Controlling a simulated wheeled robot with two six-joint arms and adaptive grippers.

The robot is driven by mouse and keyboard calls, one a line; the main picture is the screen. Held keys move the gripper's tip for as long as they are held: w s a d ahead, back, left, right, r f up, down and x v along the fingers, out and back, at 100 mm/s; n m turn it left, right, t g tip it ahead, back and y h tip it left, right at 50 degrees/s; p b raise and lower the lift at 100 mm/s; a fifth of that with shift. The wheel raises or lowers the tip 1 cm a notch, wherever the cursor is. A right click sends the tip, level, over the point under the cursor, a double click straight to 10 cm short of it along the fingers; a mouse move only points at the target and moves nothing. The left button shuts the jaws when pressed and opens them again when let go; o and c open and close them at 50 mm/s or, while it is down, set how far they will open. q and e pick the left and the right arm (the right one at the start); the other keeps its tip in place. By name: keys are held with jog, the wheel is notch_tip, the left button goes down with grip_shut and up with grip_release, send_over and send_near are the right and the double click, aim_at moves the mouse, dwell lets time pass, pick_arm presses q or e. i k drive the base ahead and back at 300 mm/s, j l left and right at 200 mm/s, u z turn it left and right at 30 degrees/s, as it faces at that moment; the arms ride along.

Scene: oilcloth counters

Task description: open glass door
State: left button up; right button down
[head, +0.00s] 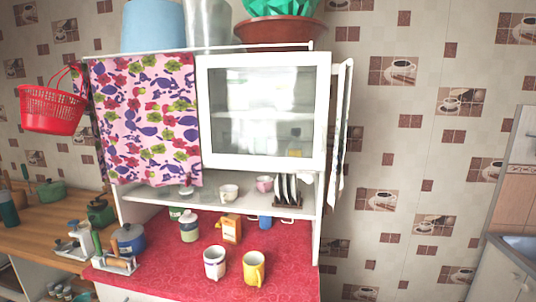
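The glass door (262,100) has a white frame around a clear pane. It is on the upper right part of a white cabinet (318,215) and looks shut. Shelves and a small yellowish item show faintly through the glass. I cannot make out a handle on it. Neither my left nor my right gripper shows in the head view.
A floral cloth (146,118) hangs left of the door. A red basket (52,108) hangs at the left. Cups, including a yellow mug (253,268), stand on the red counter (190,285).

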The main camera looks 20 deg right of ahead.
aim_at(323, 59)
jog(key=i+j+z, duration=0.2)
jog(key=z, duration=0.25)
jog(key=i+j+z, duration=0.1)
jog(key=j+z, duration=0.4)
jog(key=i+j, duration=0.1)
jog(key=j, duration=0.4)
jog(key=i+j+z, duration=0.1)
jog(key=j, duration=0.4)
jog(key=i+j+z, duration=0.1)
jog(key=j, duration=0.4)
jog(key=i+j, duration=0.1)
jog(key=j, duration=0.4)
